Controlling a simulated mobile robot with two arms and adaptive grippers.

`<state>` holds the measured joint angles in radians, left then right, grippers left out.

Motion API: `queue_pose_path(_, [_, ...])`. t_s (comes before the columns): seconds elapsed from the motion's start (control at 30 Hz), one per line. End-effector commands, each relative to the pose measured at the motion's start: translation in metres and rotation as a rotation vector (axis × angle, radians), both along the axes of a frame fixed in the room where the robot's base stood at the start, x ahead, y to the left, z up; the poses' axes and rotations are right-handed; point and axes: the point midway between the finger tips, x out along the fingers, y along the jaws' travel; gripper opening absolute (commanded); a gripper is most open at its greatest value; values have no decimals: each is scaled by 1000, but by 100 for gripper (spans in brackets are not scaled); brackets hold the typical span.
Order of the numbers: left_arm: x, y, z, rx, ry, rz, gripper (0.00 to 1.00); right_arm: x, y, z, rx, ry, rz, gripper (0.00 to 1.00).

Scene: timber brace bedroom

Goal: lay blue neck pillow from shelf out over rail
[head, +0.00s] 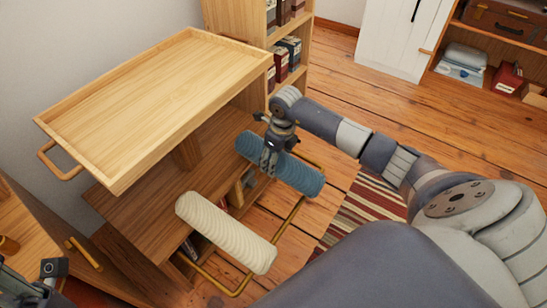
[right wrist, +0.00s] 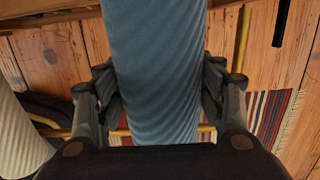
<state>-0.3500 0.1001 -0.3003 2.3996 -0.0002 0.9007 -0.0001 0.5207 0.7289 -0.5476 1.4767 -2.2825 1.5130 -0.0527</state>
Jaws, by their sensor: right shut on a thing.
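The blue neck pillow (head: 300,176) is a ribbed roll, in the head view at the right side of the wooden trolley. My right gripper (head: 270,165) is shut on it near its middle. In the right wrist view the pillow (right wrist: 155,70) runs between the two fingers (right wrist: 158,110). The brass rail (head: 272,243) juts out from the trolley's side. The pillow appears over the rail's far part; whether they touch I cannot tell. The rail also shows behind the pillow in the right wrist view (right wrist: 243,45). Part of my left arm shows at the bottom left; its fingers are not clear.
A cream ribbed roll (head: 226,232) lies across the near part of the rail and the lower shelf (head: 150,205). A wooden tray top (head: 155,95) stands above the shelf. A bookcase (head: 240,20) is behind. A striped rug (head: 365,205) lies on the floor at right.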

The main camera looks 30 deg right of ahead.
Motion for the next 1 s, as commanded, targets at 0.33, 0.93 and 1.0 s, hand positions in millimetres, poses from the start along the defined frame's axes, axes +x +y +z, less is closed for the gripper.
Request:
queue_pose_path(0.33, [0,0,0,0,1,-1,21,0,-1,0,-1,-1,0,72])
queue_pose_path(0.93, [0,0,0,0,-1,1,21,0,-2,13,-2,-4,2,86])
queue_pose_path(1.0, [0,0,0,0,0,1,21,-2,-3,25,-3,-4,1,86])
